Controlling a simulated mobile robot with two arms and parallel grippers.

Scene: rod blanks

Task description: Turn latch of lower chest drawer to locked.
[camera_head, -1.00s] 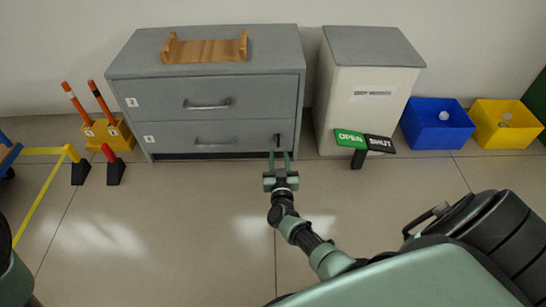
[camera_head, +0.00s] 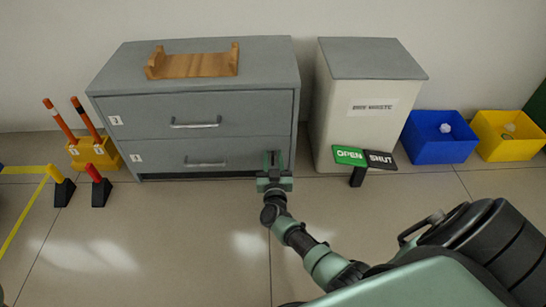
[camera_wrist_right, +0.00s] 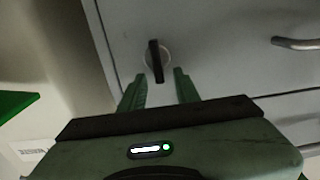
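The grey chest's lower drawer (camera_head: 235,151) is closed and carries a bar handle (camera_head: 205,163). Its latch (camera_wrist_right: 155,62) is a black lever on a round silver disc, standing close to upright in the right wrist view. My right gripper (camera_head: 272,157) is at the right end of the lower drawer front. Its two green fingers (camera_wrist_right: 159,82) are open, with the latch between and just beyond their tips; no contact is clear. In the head view the fingers largely cover the latch. My left gripper is not in view.
The upper drawer (camera_head: 200,108) is closed, and a wooden tray (camera_head: 195,65) sits on the chest. A white waste bin (camera_head: 365,105) stands to the right, with a green-and-black OPEN/SHUT sign (camera_head: 364,157) low in front. Blue (camera_head: 440,147) and yellow (camera_head: 510,140) boxes stand farther right.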

